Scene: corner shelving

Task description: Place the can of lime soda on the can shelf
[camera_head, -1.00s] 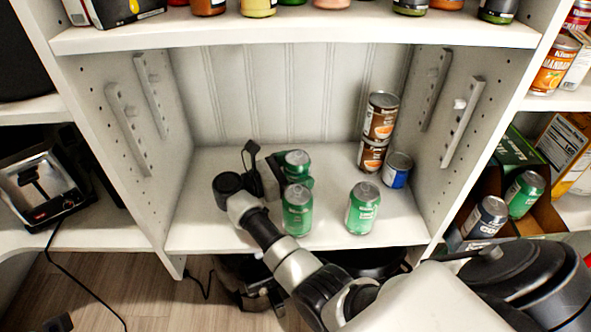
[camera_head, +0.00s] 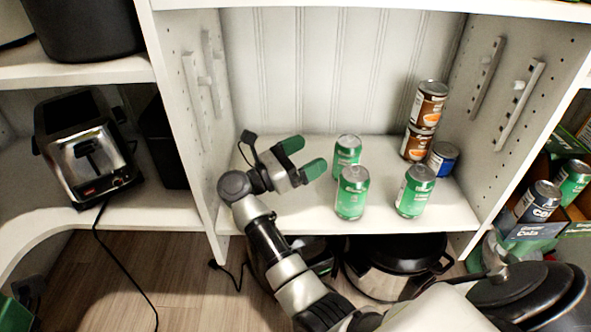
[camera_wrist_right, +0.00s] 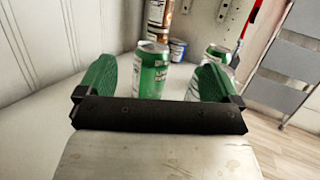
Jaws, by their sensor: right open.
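Three green-and-white soda cans stand upright on the middle shelf (camera_head: 290,213): a rear can (camera_head: 346,155), a front-left can (camera_head: 352,193) and a front-right can (camera_head: 415,192). The label on the front-right one looks like lime; the others are too small to read surely. My right gripper (camera_head: 309,155) has green finger pads. It is open and empty, above the left part of the shelf, left of the rear can and apart from it. In the right wrist view, a green can (camera_wrist_right: 152,72) shows beyond the open fingers and another (camera_wrist_right: 216,56) is partly hidden by a finger. My left gripper is not in view.
Two stacked brown-and-white cans (camera_head: 427,105) and a blue can (camera_head: 442,158) stand at the back right of the shelf. Side walls bound it. A toaster (camera_head: 88,150) stands on the left shelf. The shelf's left part is clear of cans.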

